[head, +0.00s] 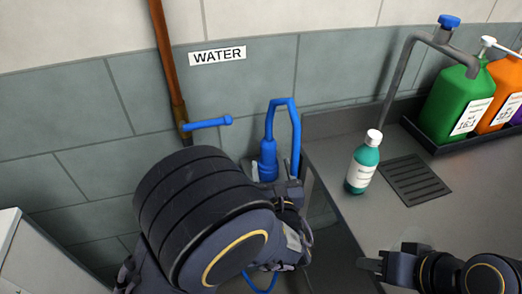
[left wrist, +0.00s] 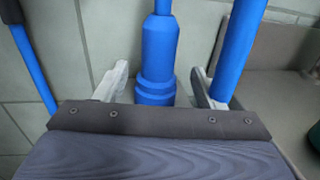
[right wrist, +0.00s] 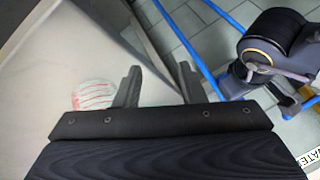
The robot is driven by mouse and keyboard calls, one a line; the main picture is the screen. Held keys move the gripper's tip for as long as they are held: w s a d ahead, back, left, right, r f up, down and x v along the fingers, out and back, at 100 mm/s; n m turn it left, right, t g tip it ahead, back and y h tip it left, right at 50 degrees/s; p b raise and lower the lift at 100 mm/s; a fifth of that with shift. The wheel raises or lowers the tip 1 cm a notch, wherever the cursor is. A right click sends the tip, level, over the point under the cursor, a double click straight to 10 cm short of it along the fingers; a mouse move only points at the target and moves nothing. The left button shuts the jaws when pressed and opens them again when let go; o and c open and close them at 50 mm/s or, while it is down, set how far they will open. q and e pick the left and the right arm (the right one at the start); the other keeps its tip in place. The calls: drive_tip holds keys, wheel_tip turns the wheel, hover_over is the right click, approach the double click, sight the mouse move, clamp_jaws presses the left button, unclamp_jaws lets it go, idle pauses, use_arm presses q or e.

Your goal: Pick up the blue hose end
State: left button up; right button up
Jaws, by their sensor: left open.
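The blue hose end (head: 268,160) stands upright near the tiled wall, left of the counter, with its hose looping over the top and down its right side. In the left wrist view, the hose end (left wrist: 158,55) is between the two fingers of my left gripper (left wrist: 160,72). Gaps show on both sides, and the right finger is close to the descending hose. In the head view my left arm partly hides the lower part of the hose end. My right gripper (head: 368,263) is open and empty above the counter's front left; its spread fingers also show in the right wrist view (right wrist: 160,72).
A teal bottle (head: 363,165) stands on the grey counter (head: 345,220) beside a drain grate (head: 415,180). A green jug (head: 458,100) and an orange jug (head: 500,92) stand in a dark tray. A copper pipe (head: 170,65) with a blue tap handle (head: 208,123) runs down the wall.

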sight(267, 146)
use_arm(q)
drive_tip(key=w, duration=0.3)
drive_tip(key=w+a, duration=0.1)
drive_tip(key=w, duration=0.3)
drive_tip(key=shift+a+f, duration=0.1)
drive_tip(key=shift+a, duration=0.1)
drive_tip(key=shift+c, duration=0.4)
drive_tip(key=c, duration=1.1)
drive_tip(key=shift+r, duration=0.7)
drive_tip(key=s+a+r+p, duration=0.2)
drive_tip(key=s+r, duration=0.9)
drive_tip(key=s, duration=0.3)
drive_tip(key=shift+a+r, duration=0.25)
drive_tip(key=shift+r, duration=0.1)
